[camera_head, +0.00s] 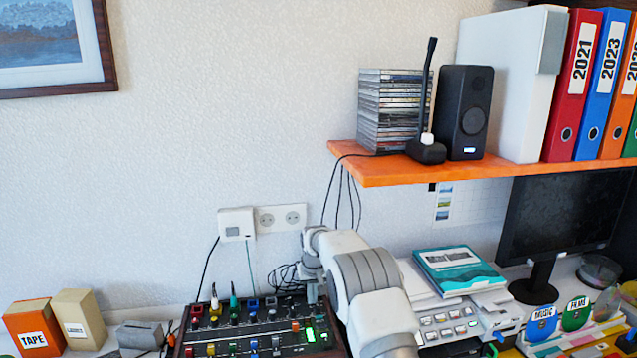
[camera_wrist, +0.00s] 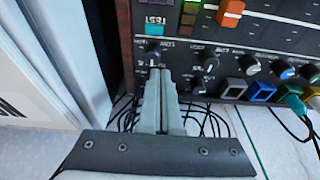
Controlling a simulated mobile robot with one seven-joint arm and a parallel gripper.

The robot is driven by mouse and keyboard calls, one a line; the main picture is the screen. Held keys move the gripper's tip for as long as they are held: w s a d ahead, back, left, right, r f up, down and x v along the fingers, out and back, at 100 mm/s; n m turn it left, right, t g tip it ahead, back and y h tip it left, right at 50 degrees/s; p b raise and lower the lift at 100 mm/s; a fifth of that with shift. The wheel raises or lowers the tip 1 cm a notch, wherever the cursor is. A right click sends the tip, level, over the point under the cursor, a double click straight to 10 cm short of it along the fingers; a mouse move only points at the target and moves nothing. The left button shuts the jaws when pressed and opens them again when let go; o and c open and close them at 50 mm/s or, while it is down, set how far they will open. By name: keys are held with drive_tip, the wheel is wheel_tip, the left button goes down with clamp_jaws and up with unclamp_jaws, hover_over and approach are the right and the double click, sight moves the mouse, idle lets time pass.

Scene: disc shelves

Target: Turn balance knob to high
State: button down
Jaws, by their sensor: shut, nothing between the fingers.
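The mixer panel (camera_head: 262,318) lies on the desk at the bottom of the head view, its right end partly behind my arm. It appears upside down in the wrist view (camera_wrist: 195,35). There, my gripper (camera_wrist: 158,74) is shut and empty, with its fingertips at a small dark knob (camera_wrist: 153,48); I cannot tell if they touch. Two more dark knobs stand nearby, an upper one (camera_wrist: 208,56) and a lower one (camera_wrist: 200,84). The labels are too small and inverted to read surely, so I cannot tell which knob is balance. A teal button (camera_wrist: 154,29) marks the panel's corner.
Plugs (camera_wrist: 296,104) and cables stick out along the panel edge, with loose black cables beside my fingers. A white box-like edge (camera_wrist: 60,60) stands close by in the wrist view. Books (camera_head: 458,270) lie right of my arm. An orange shelf (camera_head: 400,172) hangs above.

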sight(313, 309)
wheel_tip(313, 309, up, 6)
drive_tip(key=p, duration=0.2)
drive_tip(key=shift+f+p, duration=0.25)
drive_tip(key=shift+p, duration=0.05)
